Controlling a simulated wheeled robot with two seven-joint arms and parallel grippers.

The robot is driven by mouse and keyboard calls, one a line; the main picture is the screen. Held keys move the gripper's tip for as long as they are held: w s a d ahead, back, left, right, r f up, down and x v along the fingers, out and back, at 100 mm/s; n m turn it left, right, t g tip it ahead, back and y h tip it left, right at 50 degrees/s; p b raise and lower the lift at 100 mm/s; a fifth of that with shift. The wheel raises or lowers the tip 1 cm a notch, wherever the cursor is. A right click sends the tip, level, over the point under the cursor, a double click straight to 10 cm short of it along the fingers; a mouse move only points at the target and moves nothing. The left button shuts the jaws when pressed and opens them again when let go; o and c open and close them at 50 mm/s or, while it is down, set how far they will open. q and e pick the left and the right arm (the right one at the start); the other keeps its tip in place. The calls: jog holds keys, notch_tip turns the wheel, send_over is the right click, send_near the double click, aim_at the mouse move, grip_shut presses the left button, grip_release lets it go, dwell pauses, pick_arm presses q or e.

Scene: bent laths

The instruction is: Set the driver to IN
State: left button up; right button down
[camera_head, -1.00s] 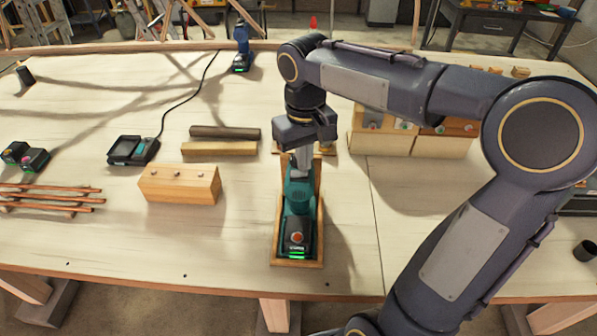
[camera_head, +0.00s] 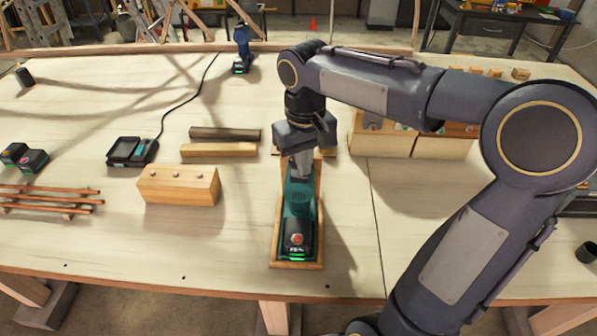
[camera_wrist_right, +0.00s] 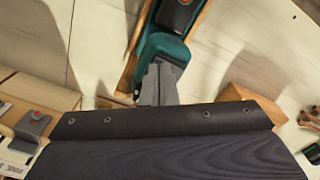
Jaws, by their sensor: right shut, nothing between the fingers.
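The teal driver (camera_head: 299,203) lies in a shallow wooden tray (camera_head: 276,250) at the middle of the bench, with its battery end and a green light toward the front edge. It also shows in the right wrist view (camera_wrist_right: 158,45). My right gripper (camera_head: 301,172) points down over the driver's far end, shut and empty, its fingertips at or very near the teal body. In the right wrist view the shut fingers (camera_wrist_right: 159,80) overlap the driver. The driver's far end and any IN marking are hidden by my gripper. My left gripper is not in view.
A wooden block with screws (camera_head: 180,185) stands left of the tray. Two wood strips (camera_head: 220,149) lie behind it. Wooden boxes (camera_head: 384,142) stand right of my gripper.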

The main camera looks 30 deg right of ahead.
notch_tip(320, 180, up, 7)
jog(key=p, duration=0.6)
jog(key=shift+f, duration=0.1)
jog(key=shift+s, duration=0.1)
jog(key=s+a+f+t+y, duration=0.2)
jog(key=s, duration=0.6)
jog(key=s+a+f+m+t+y, duration=0.1)
jog(key=s+a+f+t, duration=0.1)
jog(key=s, duration=0.6)
jog(key=shift+s+f+m+t+y, duration=0.35)
jog(key=shift+f+t, duration=0.25)
jog(key=shift+t, duration=0.2)
